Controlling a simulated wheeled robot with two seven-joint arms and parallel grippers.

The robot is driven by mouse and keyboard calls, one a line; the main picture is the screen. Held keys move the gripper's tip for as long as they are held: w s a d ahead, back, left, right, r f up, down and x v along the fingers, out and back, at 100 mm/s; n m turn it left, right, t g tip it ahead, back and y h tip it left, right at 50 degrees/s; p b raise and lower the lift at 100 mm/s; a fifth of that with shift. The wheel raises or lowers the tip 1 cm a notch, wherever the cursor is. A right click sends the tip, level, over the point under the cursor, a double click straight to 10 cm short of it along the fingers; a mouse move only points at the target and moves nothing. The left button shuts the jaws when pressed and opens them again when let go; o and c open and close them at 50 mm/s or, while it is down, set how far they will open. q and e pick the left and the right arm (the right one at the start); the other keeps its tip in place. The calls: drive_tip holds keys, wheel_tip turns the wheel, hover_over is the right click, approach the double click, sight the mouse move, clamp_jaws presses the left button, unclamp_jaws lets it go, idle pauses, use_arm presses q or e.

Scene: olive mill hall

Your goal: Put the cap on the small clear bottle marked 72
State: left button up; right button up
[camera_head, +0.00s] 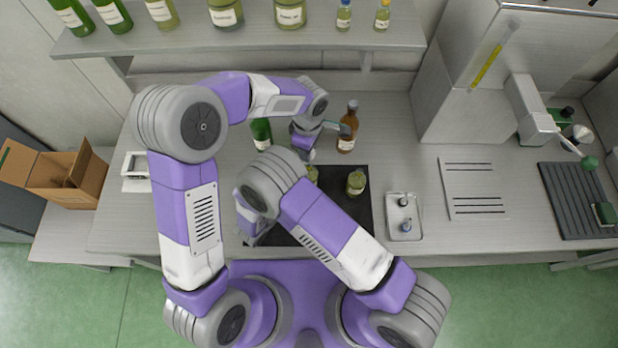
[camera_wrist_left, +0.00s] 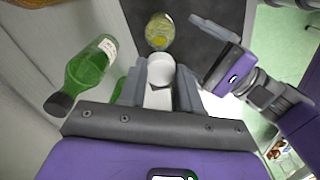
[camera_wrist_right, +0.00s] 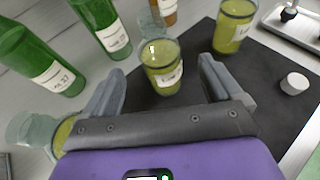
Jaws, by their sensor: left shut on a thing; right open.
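My left gripper (camera_head: 308,146) is shut on a small white round thing that looks like a cap (camera_wrist_left: 160,72), held above the bench. A small clear bottle (camera_wrist_right: 160,68) of yellow-green liquid stands on the dark mat (camera_head: 346,212), beyond the fingers of my right gripper (camera_wrist_right: 158,92). Its label is too small to read surely. A similar bottle (camera_wrist_right: 234,24) stands to its right, also in the head view (camera_head: 356,183). My right gripper is open and empty, low over the mat's left side. A loose white cap (camera_wrist_right: 294,83) lies on the mat.
Green bottles (camera_head: 261,134) and a brown bottle (camera_head: 348,128) stand behind the mat. A tray (camera_head: 404,230) with dark and blue stoppers lies to the right. A shelf (camera_head: 180,46) of bottles runs above.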

drive_tip(key=x, duration=0.6)
drive_tip(key=shift+w+d+f, duration=0.1)
drive_tip(key=shift+w+f, duration=0.05)
drive_tip(key=shift+w, duration=0.1)
drive_tip(key=shift+c, duration=0.3)
drive_tip(key=c, duration=1.4)
use_arm(q)
hover_over(308, 165)
drive_tip(key=shift+s+f, duration=0.1)
drive_tip(key=shift+f, duration=2.4)
use_arm(e)
drive_tip(key=shift+c, duration=0.2)
